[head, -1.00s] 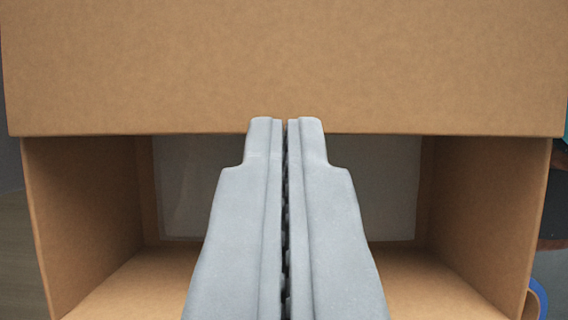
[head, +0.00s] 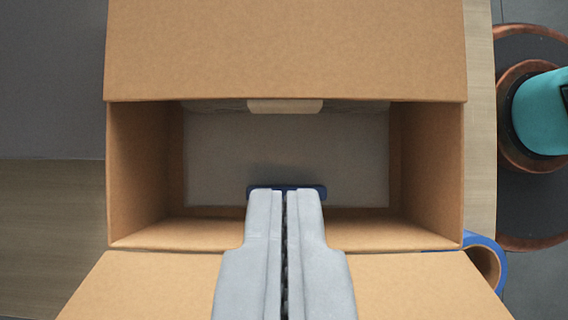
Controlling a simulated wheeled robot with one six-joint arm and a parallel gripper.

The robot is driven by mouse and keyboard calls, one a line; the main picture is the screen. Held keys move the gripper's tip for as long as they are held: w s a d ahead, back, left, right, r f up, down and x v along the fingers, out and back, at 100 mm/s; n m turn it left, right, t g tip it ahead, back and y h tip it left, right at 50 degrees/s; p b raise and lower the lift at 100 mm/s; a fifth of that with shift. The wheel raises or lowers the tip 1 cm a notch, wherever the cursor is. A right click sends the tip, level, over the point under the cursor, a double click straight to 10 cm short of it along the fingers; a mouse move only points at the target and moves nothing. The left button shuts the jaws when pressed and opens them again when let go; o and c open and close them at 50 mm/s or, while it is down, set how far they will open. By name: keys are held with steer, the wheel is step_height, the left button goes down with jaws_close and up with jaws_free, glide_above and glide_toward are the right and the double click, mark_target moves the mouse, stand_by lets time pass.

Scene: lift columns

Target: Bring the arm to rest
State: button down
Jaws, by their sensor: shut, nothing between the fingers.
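My gripper (head: 285,196) is in the lower middle of the head view. Its two grey fingers are pressed together with nothing held between them. They point over an open cardboard box (head: 142,172), above its near flap and near edge. Inside, a pale grey bottom shows, with a dark blue item (head: 316,191) partly hidden behind my fingertips. A light tan block (head: 285,106) shows at the far inner side of the box, under the far flap.
The far flap (head: 285,50) and near flap (head: 140,285) of the box stand open. A roll with a blue outer layer (head: 488,258) lies at the box's right. A teal object (head: 541,112) sits on a round brown-rimmed piece at the right. A wooden surface (head: 45,220) shows at the left.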

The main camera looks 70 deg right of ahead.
steer(key=w+d+r+n+t+y, duration=0.1)
steer(key=w+d+r+n+y, duration=0.15)
steer(key=d, duration=0.55)
steer(key=w+d+r+n+t+y, duration=0.15)
steer(key=d+r, duration=0.25)
steer(key=d, duration=0.5)
steer(key=w+d+r+n+t+y, duration=0.1)
steer(key=w+d+r+y, duration=0.2)
steer(key=d, duration=0.5)
steer(key=s+d+r+n+t, duration=0.1)
steer(key=s+d+r+t, duration=0.2)
steer(key=d, duration=0.4)
steer(key=s+d+r+n+t+h, duration=0.1)
steer(key=s+d+r+n+t, duration=0.1)
steer(key=d, duration=0.6)
steer(key=s+d+r+n+t+h, duration=0.1)
steer(key=s+d+r+n+t, duration=0.1)
steer(key=s+d+r+t, duration=0.2)
steer(key=s+d+t, duration=0.1)
steer(key=s+d, duration=0.1)
steer(key=d, duration=0.1)
steer(key=shift+s+d+r, duration=0.15)
steer(key=shift+s+r, duration=0.1)
steer(key=shift+s, duration=0.1)
